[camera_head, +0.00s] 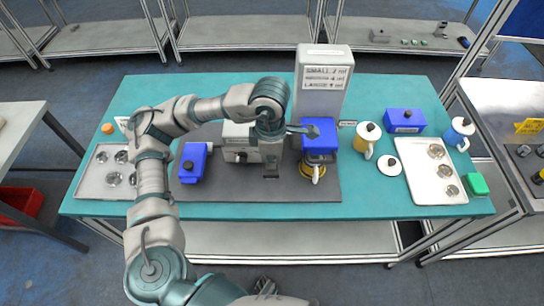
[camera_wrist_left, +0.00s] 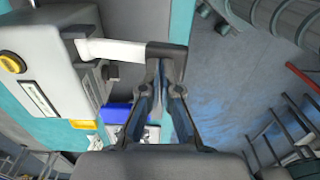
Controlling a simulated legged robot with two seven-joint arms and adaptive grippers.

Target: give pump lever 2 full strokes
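The pump lever (camera_wrist_left: 105,49) is a white arm with a black grip (camera_wrist_left: 168,50). It reaches out from the pale dispenser (camera_wrist_left: 42,75) in the left wrist view. The dispenser also stands at the back of the mat in the head view (camera_head: 323,92), with a printed sign on its front. My left gripper (camera_wrist_left: 163,68) has its fingers close together at the black grip, apparently closed on it. My right gripper is not in view.
Metal trays lie at left (camera_head: 92,185) and right (camera_head: 424,190). The mat's front (camera_head: 240,192) is clear.

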